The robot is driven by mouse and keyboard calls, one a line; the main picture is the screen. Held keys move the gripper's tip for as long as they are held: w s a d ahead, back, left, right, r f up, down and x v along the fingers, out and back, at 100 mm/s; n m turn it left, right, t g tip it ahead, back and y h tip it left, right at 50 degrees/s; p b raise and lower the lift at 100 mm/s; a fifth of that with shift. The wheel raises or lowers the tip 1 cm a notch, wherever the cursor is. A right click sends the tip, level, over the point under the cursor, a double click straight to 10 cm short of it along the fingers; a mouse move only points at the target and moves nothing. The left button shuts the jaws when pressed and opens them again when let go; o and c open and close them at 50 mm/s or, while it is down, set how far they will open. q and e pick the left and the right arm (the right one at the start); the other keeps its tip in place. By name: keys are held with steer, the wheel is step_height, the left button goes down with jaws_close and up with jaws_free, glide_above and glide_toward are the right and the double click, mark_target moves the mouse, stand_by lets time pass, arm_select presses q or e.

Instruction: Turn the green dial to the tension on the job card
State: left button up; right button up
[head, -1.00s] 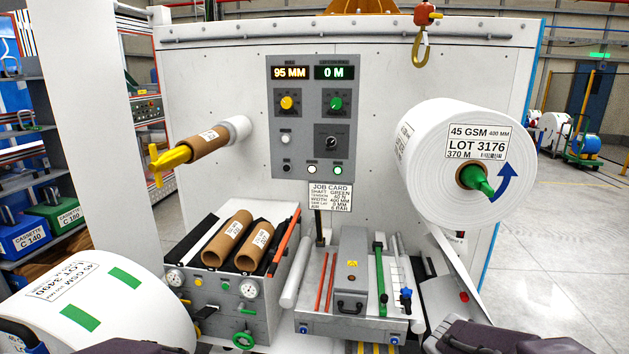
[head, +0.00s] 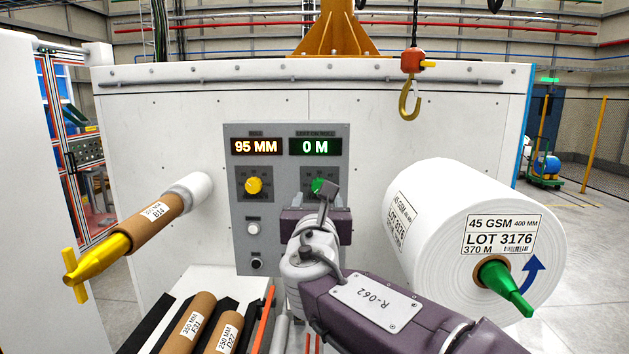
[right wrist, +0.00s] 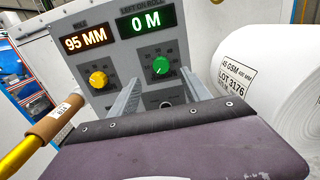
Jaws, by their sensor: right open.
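The green dial (head: 318,185) sits on the grey control panel (head: 240,210), under the green 0 M display (head: 315,147). In the head view my right gripper partly covers it. The right wrist view shows the dial (right wrist: 160,65) in full, with a pale scale around it. My right gripper (right wrist: 160,86) is open and empty. Its two fingers point at the panel, one to each side below the dial, and seem apart from it. The gripper also shows in the head view (head: 326,198). The job card is hidden behind my right arm. My left gripper is out of view.
A yellow dial (head: 253,185) is left of the green one, under the 95 MM display (head: 256,147). A white roll (head: 430,215) on a green shaft stands close right of my arm. A hook (head: 410,100) hangs above. A yellow shaft (head: 100,258) sticks out at left.

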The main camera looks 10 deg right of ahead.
mark_target(319, 186)
steer(key=p+x, duration=0.1)
steer(key=x, duration=0.3)
steer(key=p+x, duration=0.1)
steer(key=x, duration=0.4)
steer(key=shift+w+f+p, duration=0.25)
steer(key=shift+p, duration=0.15)
steer(key=shift+w+d, duration=0.15)
steer(key=shift+w, duration=0.05)
